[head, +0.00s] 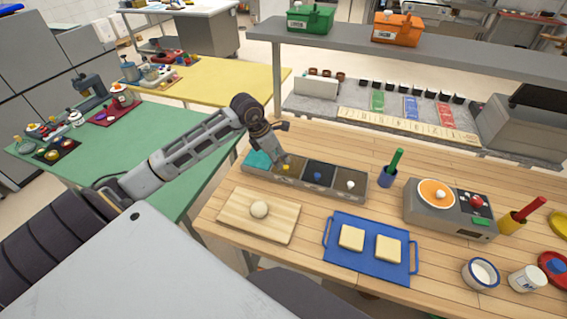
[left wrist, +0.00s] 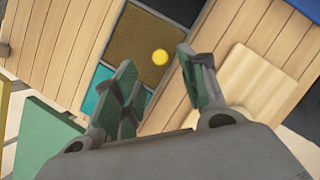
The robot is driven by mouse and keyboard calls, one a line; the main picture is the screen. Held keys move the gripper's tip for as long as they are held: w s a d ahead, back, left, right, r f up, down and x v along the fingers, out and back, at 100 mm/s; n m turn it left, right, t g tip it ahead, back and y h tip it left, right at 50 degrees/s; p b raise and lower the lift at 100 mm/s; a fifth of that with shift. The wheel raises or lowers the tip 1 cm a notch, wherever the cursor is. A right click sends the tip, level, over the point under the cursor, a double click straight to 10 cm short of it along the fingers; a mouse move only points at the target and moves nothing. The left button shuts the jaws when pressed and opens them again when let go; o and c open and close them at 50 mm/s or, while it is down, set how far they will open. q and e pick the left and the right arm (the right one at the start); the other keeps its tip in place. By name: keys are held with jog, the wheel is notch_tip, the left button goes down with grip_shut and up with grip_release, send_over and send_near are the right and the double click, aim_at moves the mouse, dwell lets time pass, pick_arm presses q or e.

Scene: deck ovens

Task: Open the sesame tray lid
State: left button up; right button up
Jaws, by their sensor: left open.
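A grey tray block (head: 318,193) with several compartments stands on the wooden table. One compartment has a brown speckled lid (left wrist: 138,38) with a yellow knob (head: 287,168); the knob also shows in the left wrist view (left wrist: 160,57). The lid lies flat over its compartment. My left gripper (head: 278,147) is open above that end of the tray block. In the left wrist view its fingers point toward the lid, with the knob beyond and between the fingertips, apart from both. My left gripper partly hides this end of the tray. My right gripper is not in view.
A teal compartment (head: 258,160) sits left of the brown lid; lids with blue (head: 318,176) and white (head: 350,184) knobs sit right. A wooden board (head: 245,222) with a dough ball and a blue tray (head: 365,262) with bread slices lie in front. A green-handled tool stands in a blue cup (head: 387,178).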

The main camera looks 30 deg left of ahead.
aim_at(285, 166)
pick_arm(q)
jog(key=shift+p+x, duration=0.45)
jog(key=shift+x, duration=2.25)
jog(key=shift+c, duration=0.4)
grip_shut()
